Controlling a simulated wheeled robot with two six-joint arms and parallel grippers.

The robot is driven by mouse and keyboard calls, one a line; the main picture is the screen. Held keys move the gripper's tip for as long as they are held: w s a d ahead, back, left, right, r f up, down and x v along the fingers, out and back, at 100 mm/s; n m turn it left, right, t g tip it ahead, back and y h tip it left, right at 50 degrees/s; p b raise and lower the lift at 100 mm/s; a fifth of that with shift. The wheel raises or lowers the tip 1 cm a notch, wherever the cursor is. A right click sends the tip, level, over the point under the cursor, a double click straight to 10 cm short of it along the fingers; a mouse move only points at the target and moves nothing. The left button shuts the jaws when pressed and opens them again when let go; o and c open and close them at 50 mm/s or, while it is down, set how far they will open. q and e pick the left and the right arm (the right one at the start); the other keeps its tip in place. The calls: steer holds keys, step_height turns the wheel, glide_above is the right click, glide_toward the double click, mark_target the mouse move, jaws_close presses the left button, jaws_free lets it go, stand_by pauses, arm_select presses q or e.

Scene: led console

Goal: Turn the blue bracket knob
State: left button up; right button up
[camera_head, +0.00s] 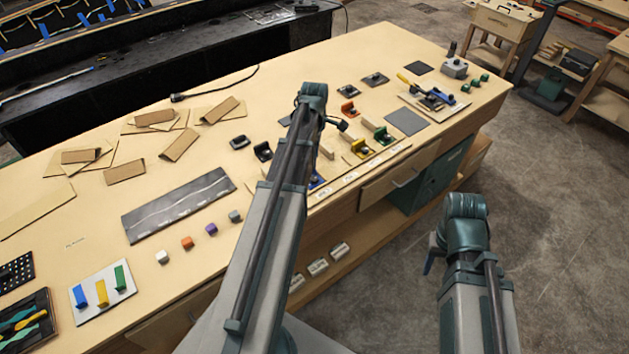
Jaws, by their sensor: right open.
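The blue bracket (316,181) sits on the table near its front edge, just right of my left forearm, which hides part of it. A small dark knob seems to be on it, but it is too small to make out clearly. My left arm reaches up across the table, and its gripper is hidden behind the arm. My right gripper (433,258) is open and empty, low in front of the table and well away from the blue bracket. Its fingers are partly hidden by the wrist.
A grey pad (404,122) and a tool board (450,106) lie to the right.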

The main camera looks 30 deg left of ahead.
mark_target(315, 178)
arm_select(q)
step_height(315, 178, down, 9)
steer(key=b, duration=0.7)
steer(key=shift+b, duration=0.4)
steer(key=shift+r, duration=0.1)
jaws_close()
